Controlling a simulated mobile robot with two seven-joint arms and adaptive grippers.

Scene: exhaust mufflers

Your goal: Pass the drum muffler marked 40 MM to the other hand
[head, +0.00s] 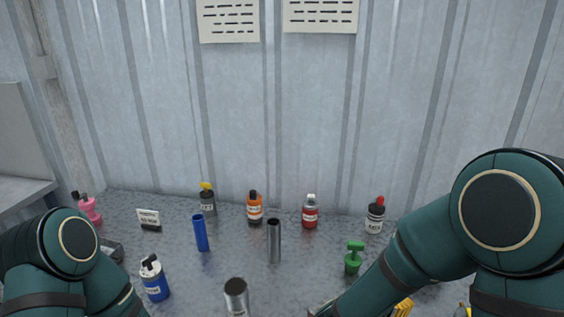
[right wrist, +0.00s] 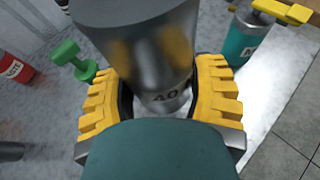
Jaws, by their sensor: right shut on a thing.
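The grey metal drum muffler (right wrist: 135,45), with a dark "40" on its lower part, fills the top middle of the right wrist view. My right gripper (right wrist: 160,92) is shut on it, with yellow ridged fingers on either side. In the head view the held muffler is hidden behind my right arm, and only a bit of a yellow finger shows at the bottom edge. My left arm comes in at the lower left of the head view, but its gripper is out of view.
A grey metal cylinder (head: 236,297), a steel tube (head: 274,241), a blue tube (head: 200,233) and a blue bottle (head: 155,280) stand on the table. A green object (head: 354,258) stands near my right arm. Orange (head: 255,209) and red (head: 310,213) bottles stand at the back.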

